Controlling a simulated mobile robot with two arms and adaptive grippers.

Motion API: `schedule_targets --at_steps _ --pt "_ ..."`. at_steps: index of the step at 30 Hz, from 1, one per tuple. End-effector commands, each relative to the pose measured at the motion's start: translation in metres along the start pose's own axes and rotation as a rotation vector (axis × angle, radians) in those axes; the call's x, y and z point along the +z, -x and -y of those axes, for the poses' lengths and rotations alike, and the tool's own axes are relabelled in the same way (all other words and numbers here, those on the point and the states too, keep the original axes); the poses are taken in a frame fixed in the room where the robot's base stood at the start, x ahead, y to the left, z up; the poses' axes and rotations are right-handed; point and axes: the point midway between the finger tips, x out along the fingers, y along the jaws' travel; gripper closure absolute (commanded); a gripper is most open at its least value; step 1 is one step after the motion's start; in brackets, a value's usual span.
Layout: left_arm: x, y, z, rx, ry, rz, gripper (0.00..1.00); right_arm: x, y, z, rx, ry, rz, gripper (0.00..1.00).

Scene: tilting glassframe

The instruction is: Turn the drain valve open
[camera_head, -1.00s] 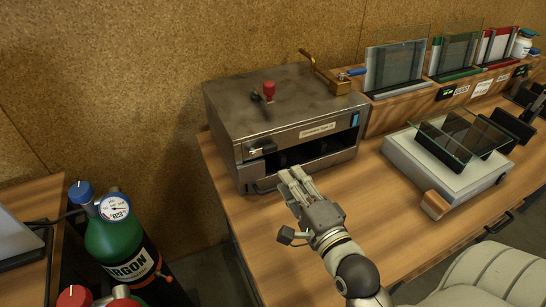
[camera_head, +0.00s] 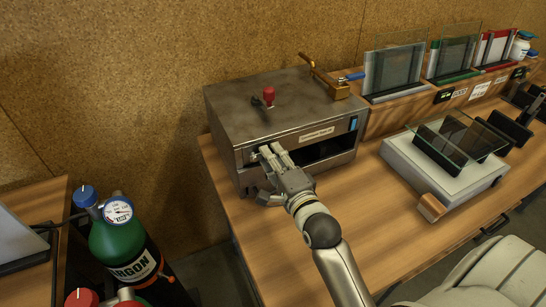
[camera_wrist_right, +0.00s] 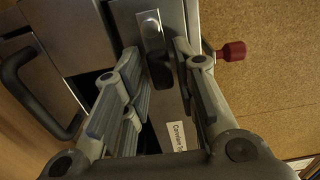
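A grey metal box (camera_head: 290,100) stands on the wooden bench. Its front carries a black lever on a silver plate, seen in the right wrist view (camera_wrist_right: 157,62); I take this as the drain valve, though no label confirms it. My right gripper (camera_head: 269,151) is at the box's upper left front, and its fingers largely hide the lever in the head view. In the right wrist view the gripper (camera_wrist_right: 157,55) is open, with its fingers apart on both sides of the lever. I cannot tell whether they touch it. My left gripper is out of view.
A red knob (camera_head: 268,93) and a brass fitting (camera_head: 329,80) are on the box top. A white device with glass panes (camera_head: 440,170) stands to the right. A green argon cylinder (camera_head: 117,243) stands at lower left. Bench space in front of the box is free.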

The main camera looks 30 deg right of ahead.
Motion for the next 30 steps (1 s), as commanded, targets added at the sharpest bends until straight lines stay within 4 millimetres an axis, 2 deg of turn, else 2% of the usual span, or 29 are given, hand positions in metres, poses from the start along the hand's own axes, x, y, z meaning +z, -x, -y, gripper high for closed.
schedule_targets --at_steps 4,11,20,30 --pt "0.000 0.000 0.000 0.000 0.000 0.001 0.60 0.000 0.000 0.000 0.000 0.000 0.000 0.73" --pt "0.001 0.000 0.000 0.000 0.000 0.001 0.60 0.000 0.000 0.000 0.000 0.000 0.000 1.00" --pt "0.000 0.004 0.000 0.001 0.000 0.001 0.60 0.000 0.000 0.002 0.001 0.027 0.000 1.00" --pt "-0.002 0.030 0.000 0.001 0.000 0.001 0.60 0.001 0.000 0.013 0.002 0.227 -0.001 1.00"
